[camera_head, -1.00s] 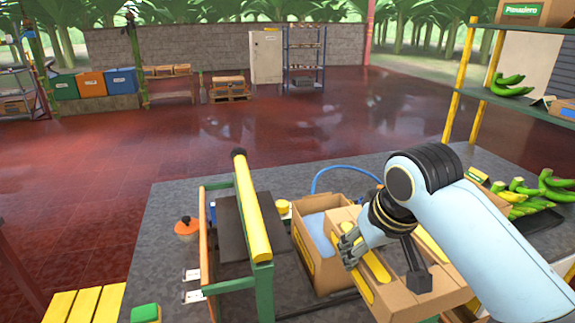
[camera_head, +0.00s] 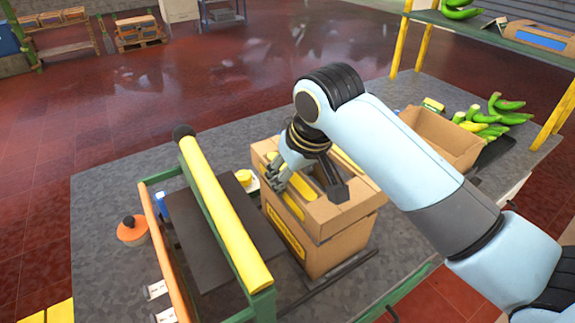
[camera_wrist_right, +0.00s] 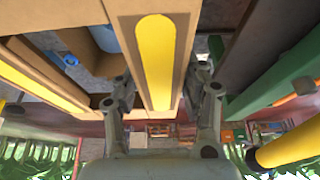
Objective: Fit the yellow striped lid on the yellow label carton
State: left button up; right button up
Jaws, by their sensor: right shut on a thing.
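The yellow striped lid (camera_head: 345,210) is a cardboard frame with yellow stripes. It lies over the top of the yellow label carton (camera_head: 330,258), roughly lined up with it. I cannot tell whether it is fully seated. The carton stands upright on the grey table, its yellow label (camera_head: 286,232) facing left. My right gripper (camera_head: 279,180) is shut on the lid's left side. In the right wrist view, my right gripper (camera_wrist_right: 163,78) has its fingers on both sides of a yellow striped strip of the lid (camera_wrist_right: 157,62). My left gripper is out of view.
A green frame with a yellow padded bar (camera_head: 225,215) stands close left of the carton. An open cardboard box (camera_head: 440,137) and green bananas (camera_head: 495,108) are at the right. The table behind the carton is mostly clear.

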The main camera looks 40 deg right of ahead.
notch_tip(320, 180, down, 3)
jog(key=shift+f+b, duration=0.15)
jog(key=shift+b, duration=0.25)
jog(key=shift+f+b, duration=0.45)
jog(key=shift+f, duration=0.9)
jog(key=shift+f, duration=0.6)
jog(key=o, duration=1.5)
jog(key=shift+c, duration=0.2)
jog(key=shift+r, duration=0.2)
jog(key=shift+r+p, duration=0.6)
jog(key=shift+p, duration=0.3)
jog(key=shift+r, duration=0.1)
